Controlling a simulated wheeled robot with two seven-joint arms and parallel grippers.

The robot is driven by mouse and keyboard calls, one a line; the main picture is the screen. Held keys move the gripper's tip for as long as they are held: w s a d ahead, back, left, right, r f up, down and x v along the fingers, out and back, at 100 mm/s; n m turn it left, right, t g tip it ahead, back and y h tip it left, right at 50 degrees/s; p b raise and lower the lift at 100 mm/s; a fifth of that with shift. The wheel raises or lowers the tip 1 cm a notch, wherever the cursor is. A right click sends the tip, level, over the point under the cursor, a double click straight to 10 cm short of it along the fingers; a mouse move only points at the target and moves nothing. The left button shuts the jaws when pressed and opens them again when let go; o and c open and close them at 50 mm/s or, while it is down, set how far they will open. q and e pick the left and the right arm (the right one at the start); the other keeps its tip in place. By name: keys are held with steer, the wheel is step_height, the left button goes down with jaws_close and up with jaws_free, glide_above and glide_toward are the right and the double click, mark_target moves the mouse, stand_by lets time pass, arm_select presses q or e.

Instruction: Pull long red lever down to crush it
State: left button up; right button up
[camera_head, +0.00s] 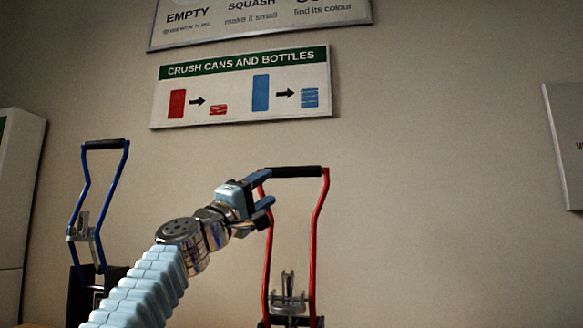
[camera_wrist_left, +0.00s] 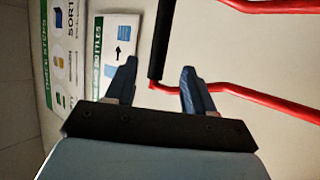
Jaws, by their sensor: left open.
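The long red lever (camera_head: 316,225) stands upright on a metal crusher (camera_head: 287,306), with a black grip (camera_head: 296,171) across its top. My left gripper (camera_head: 267,203) is open and empty beside the lever's left arm, just below the left end of the grip. In the left wrist view, the black grip (camera_wrist_left: 162,40) reaches into the space between the two blue fingertips (camera_wrist_left: 160,72), and a red lever arm (camera_wrist_left: 255,96) passes beyond the right finger. I cannot tell whether the fingers touch the lever. The crusher's lower part is cut off and its contents are not visible.
A second crusher with a blue lever (camera_head: 122,180) stands to the left, beyond my left arm. A crushing sign (camera_head: 240,88) hangs on the wall behind. The space right of the red lever is clear up to another wall sign (camera_head: 566,140).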

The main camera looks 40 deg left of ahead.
mark_target(284, 173)
arm_select(q)
steer(key=p+x, duration=0.5)
steer(key=x, duration=0.4)
steer(key=shift+r, duration=0.2)
steer(key=shift+w+r+p, duration=0.1)
steer(key=shift+w+p, duration=0.35)
jaws_close()
